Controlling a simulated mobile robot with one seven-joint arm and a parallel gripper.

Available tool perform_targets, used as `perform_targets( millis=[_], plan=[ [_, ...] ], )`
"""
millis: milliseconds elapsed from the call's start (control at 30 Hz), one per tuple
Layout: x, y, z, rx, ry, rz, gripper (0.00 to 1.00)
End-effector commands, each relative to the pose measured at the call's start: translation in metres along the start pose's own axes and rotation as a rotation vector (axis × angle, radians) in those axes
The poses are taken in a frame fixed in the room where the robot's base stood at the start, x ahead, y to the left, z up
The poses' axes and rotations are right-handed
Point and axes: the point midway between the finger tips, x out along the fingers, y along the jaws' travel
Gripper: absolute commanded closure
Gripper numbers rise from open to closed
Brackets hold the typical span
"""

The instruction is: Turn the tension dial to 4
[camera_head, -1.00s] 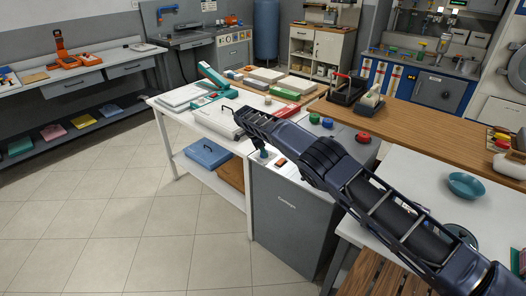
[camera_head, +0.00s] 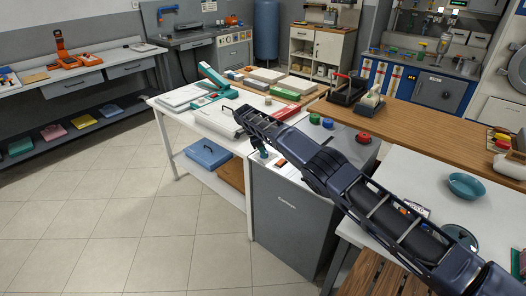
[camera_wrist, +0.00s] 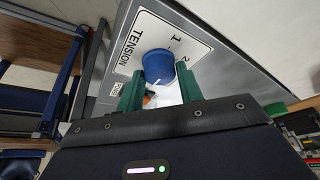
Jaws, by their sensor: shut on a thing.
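The tension dial (camera_wrist: 158,66) is a round blue knob with a white pointer line. It sits on a white plate (camera_wrist: 172,30) marked TENSION, with the numerals 1 and 2 in view; other marks are hidden by the knob and fingers. My gripper (camera_wrist: 160,88) has its two green fingers on either side of the knob, shut on it. In the head view my gripper (camera_head: 263,153) points down at the top of the grey machine (camera_head: 288,222), near its front left corner. The knob cannot be made out clearly there.
An orange switch (camera_head: 281,162) is close to my gripper. A white table (camera_head: 160,100) adjoins on the left. Open floor lies in front.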

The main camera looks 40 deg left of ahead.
Motion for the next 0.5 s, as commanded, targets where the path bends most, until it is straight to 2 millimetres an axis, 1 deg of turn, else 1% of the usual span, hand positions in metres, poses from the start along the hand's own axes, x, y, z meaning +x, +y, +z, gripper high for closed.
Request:
perform_targets(
  millis=[33,100,133,500],
  plan=[
    [0.0023,0.001,0.001,-0.001,0.0,0.004,0.6],
    [0.0023,0.0009,0.0009,-0.001,0.001,0.003,0.46],
    [0.0021,0.0008,0.0008,-0.001,0.001,0.003,0.42],
    [0.0001,0.0005,0.0003,-0.009,0.0,-0.002,0.42]
  ],
)
